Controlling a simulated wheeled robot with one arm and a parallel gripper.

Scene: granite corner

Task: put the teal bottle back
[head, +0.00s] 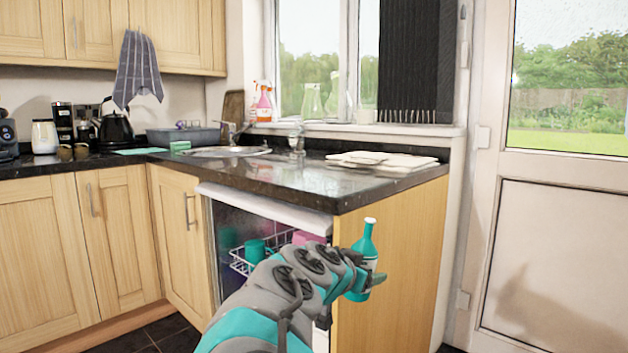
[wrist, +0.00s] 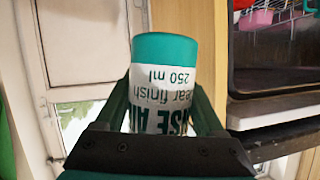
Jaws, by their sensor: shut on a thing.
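The teal bottle (head: 366,238) has a narrow neck and a pale label, and it stands roughly upright in the head view. My gripper (head: 366,281) is shut on its lower part, in front of the wooden end panel of the counter unit. In the wrist view the bottle (wrist: 165,50) shows its teal base and white label upside down, between the fingers of my gripper (wrist: 168,100). My arm hides part of the bottle and part of the open unit under the counter.
Under the dark granite counter (head: 300,186), an open-fronted unit holds a white wire basket (head: 238,262) with a teal mug (head: 256,249) and a pink thing (head: 303,237). Folded cloths (head: 380,160) lie on the counter. A white door (head: 560,260) stands at right.

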